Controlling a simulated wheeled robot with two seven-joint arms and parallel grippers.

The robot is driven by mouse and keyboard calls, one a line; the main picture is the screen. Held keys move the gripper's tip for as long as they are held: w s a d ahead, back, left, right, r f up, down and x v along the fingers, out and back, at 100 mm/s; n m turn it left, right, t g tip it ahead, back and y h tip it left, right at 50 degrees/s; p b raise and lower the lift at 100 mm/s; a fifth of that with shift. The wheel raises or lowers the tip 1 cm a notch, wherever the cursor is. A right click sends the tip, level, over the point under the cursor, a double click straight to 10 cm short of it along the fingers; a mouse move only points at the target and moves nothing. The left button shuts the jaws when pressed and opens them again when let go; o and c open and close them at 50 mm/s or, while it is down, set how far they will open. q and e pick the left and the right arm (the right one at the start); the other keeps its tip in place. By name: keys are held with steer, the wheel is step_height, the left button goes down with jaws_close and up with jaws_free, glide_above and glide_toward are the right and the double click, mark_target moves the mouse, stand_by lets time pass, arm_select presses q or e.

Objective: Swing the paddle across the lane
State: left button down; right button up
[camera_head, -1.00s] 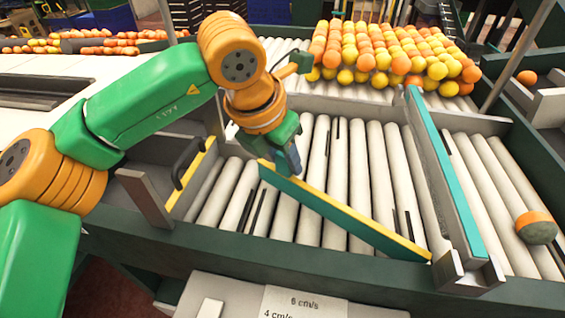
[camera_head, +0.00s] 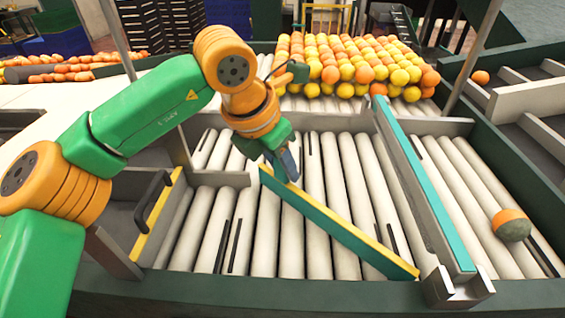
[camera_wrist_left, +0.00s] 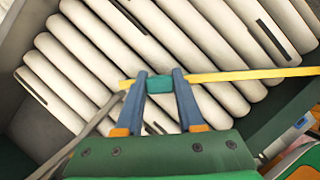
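The paddle (camera_head: 335,228) is a long straight bar with a teal side and a yellow top edge. It lies diagonally over the rollers of the middle lane (camera_head: 315,205), from the lane's left part to near the foot of the teal-topped divider (camera_head: 425,190). My left gripper (camera_head: 290,172) is at the paddle's far left end. In the left wrist view, the fingers of the left gripper (camera_wrist_left: 160,82) sit on both sides of a teal piece on the paddle (camera_wrist_left: 250,75) and appear closed on it. My right gripper is not in view.
A bed of oranges and yellow fruit (camera_head: 350,65) lies behind the lane. One two-toned orange (camera_head: 511,225) rests on the right lane's rollers. A gate with a black handle (camera_head: 152,203) stands left of the lane. A lone orange (camera_head: 480,77) is at the upper right.

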arm_select(q)
steer(key=c, duration=0.5)
jaws_free()
steer(key=b+v, duration=0.1)
steer(key=v, duration=0.6)
